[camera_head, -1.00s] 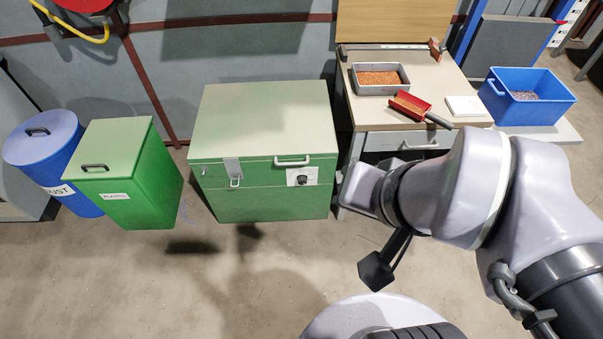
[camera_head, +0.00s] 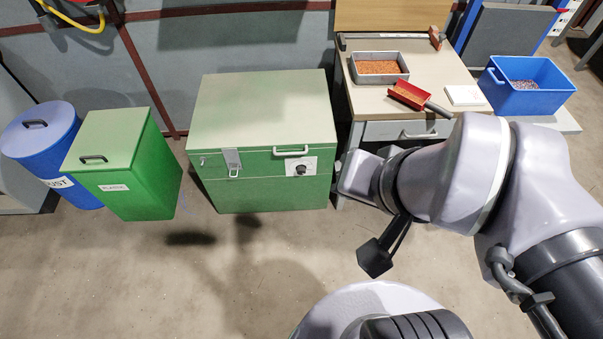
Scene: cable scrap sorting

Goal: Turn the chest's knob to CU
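The green chest (camera_head: 262,187) stands on the floor near the middle, against the wall, with its lid down. On its front right is a black knob (camera_head: 301,169) on a white plate; the plate's lettering and the knob's setting are too small to read. A light handle (camera_head: 291,151) is above the plate, and a metal latch (camera_head: 232,161) is at the left. My gripper (camera_head: 375,259) shows as a dark shape at the arm's end, to the right of and in front of the chest, apart from it. Its fingers cannot be made out.
A green bin (camera_head: 140,190) and a blue drum (camera_head: 50,165) stand left of the chest. The floor in front of the chest is clear.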

